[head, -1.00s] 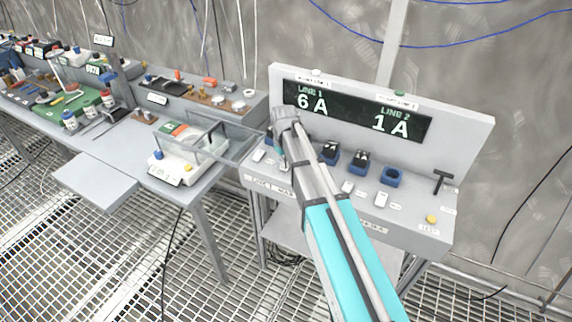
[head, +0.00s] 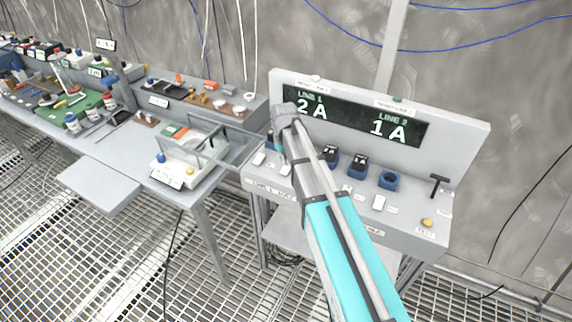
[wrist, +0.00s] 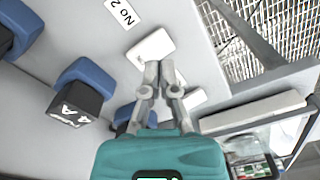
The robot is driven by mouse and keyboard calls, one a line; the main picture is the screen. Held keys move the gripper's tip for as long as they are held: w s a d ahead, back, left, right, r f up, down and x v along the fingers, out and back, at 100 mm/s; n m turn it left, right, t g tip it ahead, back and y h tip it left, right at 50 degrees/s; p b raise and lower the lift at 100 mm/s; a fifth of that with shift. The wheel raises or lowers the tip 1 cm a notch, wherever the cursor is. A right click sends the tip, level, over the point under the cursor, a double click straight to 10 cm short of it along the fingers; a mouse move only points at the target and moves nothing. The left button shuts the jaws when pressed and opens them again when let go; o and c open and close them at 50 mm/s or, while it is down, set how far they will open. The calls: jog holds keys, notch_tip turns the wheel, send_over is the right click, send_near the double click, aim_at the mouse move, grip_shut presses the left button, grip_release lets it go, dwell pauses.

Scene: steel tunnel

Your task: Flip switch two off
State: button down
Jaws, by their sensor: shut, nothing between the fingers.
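Switch two, a white rocker (wrist: 150,47) beside a "No 2" label (wrist: 121,12), is in the upper middle of the wrist view. It also shows in the head view (head: 285,170) on the grey console. My gripper (wrist: 160,70) is shut and empty, its fingertips at the rocker's near end. I cannot tell whether they touch it. In the head view my arm hides the fingertips. The display (head: 352,116) reads 2 A for line 1 and 1 A for line 2. The rocker's exact tilt is unclear.
Another white switch (wrist: 193,99) lies partly behind my gripper. A block marked 4 A (wrist: 75,103) in a blue holder (wrist: 92,75) is close on the left. In the head view, a black T-handle (head: 438,184) and yellow button (head: 427,222) sit at the console's right.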

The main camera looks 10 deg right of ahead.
aim_at(285, 171)
jog(key=shift+r+p, duration=1.65)
jog(key=shift+r, duration=0.25)
jog(key=s+d+m, duration=0.2)
jog(key=s+d, duration=0.3)
jog(key=s, duration=0.4)
jog(key=s+d+m, duration=0.3)
jog(key=s+d, duration=0.2)
jog(key=s, duration=0.5)
jog(key=shift+s, duration=0.3)
